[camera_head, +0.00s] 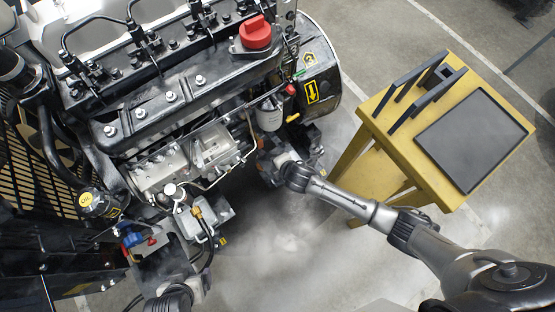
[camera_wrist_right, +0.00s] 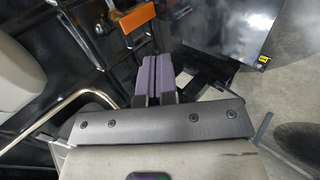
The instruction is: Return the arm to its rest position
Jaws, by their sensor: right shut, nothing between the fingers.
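My right arm reaches in from the lower right of the head view. Its gripper (camera_head: 268,150) is beside the engine's right side, just below the white filter (camera_head: 270,115). In the right wrist view, the two purple-grey fingers (camera_wrist_right: 156,75) lie together, shut, with nothing visible between them. My left gripper (camera_head: 150,258) is at the bottom left of the head view, close to the engine's lower front and near a blue and red fitting (camera_head: 133,240). Its fingertips do not show clearly.
The diesel engine (camera_head: 170,100) with a red cap (camera_head: 256,33) fills the upper left. A yellow table (camera_head: 400,150) with a black tray (camera_head: 474,138) and upright black holders (camera_head: 425,98) stands at the right. Grey floor (camera_head: 290,245) lies open between the arms.

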